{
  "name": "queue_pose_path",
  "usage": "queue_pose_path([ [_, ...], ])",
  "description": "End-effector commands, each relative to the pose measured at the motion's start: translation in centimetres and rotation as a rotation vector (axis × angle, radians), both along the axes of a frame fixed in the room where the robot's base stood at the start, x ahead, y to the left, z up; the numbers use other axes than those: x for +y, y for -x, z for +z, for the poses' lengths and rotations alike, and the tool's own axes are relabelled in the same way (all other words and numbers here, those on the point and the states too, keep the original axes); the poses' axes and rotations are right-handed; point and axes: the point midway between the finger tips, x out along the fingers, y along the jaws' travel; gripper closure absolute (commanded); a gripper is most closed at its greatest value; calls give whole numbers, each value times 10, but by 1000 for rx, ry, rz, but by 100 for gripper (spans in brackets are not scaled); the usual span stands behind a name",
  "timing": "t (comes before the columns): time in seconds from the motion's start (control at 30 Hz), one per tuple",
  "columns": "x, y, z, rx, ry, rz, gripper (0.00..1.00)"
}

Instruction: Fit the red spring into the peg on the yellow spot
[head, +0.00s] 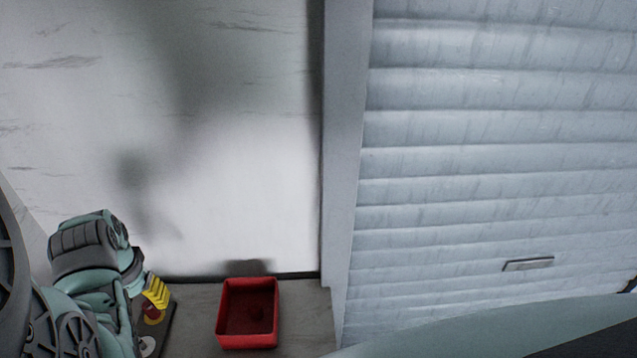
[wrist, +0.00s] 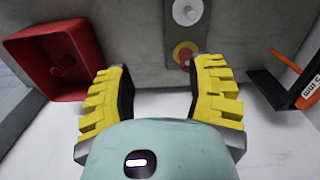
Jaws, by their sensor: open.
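My gripper (wrist: 160,72) has yellow ribbed fingers, is open and holds nothing visible. The red piece shows beyond and between the fingers, nearer the right one.
A red bin (head: 222,312) stands right of the plate in the head view, with a small round shape inside, too dim to name. It also shows in the wrist view (wrist: 30,45). A black and orange object (wrist: 308,75) is at right there. A wall (head: 240,190) rises behind.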

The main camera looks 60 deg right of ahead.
Motion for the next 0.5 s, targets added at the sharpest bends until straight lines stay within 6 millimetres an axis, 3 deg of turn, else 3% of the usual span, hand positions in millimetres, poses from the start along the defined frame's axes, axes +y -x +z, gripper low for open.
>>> queue_pose_path([
  [0.1, 6, -22, 10, -2, -1, 33, 45],
  [0.5, 27, -78, 47, -1, 1, 145, 45],
])
